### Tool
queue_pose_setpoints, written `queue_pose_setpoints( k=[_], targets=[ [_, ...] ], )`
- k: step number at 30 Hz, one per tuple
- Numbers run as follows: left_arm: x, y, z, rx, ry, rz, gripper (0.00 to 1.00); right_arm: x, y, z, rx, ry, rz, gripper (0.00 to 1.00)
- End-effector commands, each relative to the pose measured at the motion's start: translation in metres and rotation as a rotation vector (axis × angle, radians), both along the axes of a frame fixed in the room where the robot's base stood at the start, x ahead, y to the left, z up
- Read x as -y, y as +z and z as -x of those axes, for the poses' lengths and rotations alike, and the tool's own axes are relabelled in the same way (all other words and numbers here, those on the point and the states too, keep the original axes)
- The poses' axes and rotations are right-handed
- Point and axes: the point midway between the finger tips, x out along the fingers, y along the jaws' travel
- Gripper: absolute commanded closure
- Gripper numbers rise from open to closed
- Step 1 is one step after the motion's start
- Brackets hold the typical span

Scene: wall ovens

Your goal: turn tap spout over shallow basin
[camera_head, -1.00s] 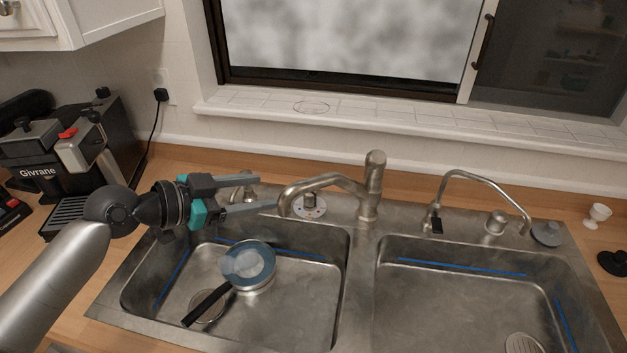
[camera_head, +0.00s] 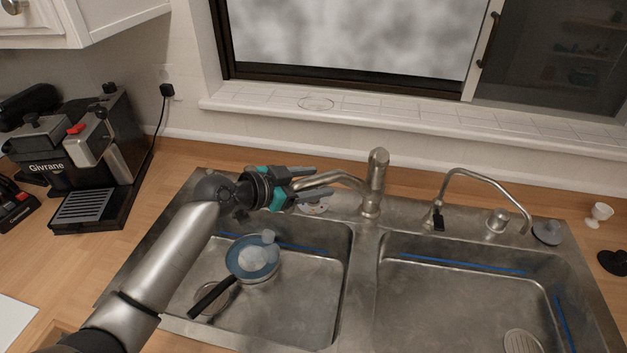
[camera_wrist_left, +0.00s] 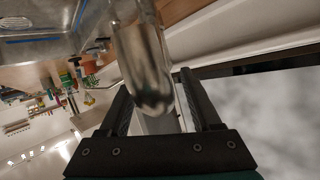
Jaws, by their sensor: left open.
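The metal tap (camera_head: 373,185) stands on the ledge between the two basins. Its curved spout (camera_head: 345,178) points left, over the left basin (camera_head: 325,295). The right basin (camera_head: 455,305) is empty; I cannot tell which basin is shallower. My left gripper (camera_head: 322,180) is open at the spout's left end, which its fingers partly hide. In the left wrist view a rounded metal tap part (camera_wrist_left: 148,75) shows large in front of and between the open fingers (camera_wrist_left: 160,108); contact cannot be told. My right gripper is not in view.
A pan (camera_head: 252,260) with things in it lies in the left basin. A thin second tap (camera_head: 485,178) stands behind the right basin. A coffee machine (camera_head: 85,160) is at the left. The window sill (camera_head: 400,118) runs behind.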

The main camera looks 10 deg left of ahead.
Motion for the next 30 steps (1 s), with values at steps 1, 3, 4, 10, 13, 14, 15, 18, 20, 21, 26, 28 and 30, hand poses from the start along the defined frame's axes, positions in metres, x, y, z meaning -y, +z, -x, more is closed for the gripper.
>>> queue_pose_setpoints(
  k=[1,3,4,10,13,14,15,18,20,21,26,28,30],
  targets=[
    [0.0005,-0.0003,-0.0004,0.000,0.000,0.000,0.35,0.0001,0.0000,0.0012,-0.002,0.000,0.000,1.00],
    [0.0005,-0.0004,-0.0005,0.000,0.000,0.000,0.35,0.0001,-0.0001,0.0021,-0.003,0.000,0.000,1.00],
    [0.0004,-0.0004,-0.0004,0.000,0.000,0.000,0.35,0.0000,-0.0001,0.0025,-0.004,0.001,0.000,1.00],
    [0.0004,-0.0003,-0.0002,0.000,0.000,0.000,0.47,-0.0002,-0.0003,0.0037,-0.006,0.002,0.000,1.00],
    [0.0003,-0.0003,-0.0001,0.000,0.000,0.000,0.58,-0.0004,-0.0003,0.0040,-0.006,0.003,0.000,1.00],
    [0.0003,-0.0003,-0.0001,0.000,0.000,0.000,0.61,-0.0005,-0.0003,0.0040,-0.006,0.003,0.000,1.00],
    [0.0003,-0.0003,-0.0001,0.000,0.000,0.000,0.66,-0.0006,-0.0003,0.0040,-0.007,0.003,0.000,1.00],
    [0.0003,-0.0002,-0.0001,0.000,0.000,0.000,0.77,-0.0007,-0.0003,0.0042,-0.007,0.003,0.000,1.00],
    [0.0003,-0.0002,-0.0001,0.000,0.000,0.000,0.84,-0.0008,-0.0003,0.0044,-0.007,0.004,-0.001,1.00],
    [0.0002,-0.0002,-0.0001,0.000,0.000,0.000,0.88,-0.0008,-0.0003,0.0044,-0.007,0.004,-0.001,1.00],
    [0.0001,-0.0003,0.0000,0.000,0.000,0.000,1.00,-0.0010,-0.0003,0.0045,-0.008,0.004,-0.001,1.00],
    [0.0001,-0.0003,0.0000,0.000,0.000,0.000,1.00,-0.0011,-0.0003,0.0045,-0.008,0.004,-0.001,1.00],
    [0.0001,-0.0003,0.0000,0.000,0.000,0.000,1.00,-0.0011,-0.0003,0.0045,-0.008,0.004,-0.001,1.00]
  ],
)
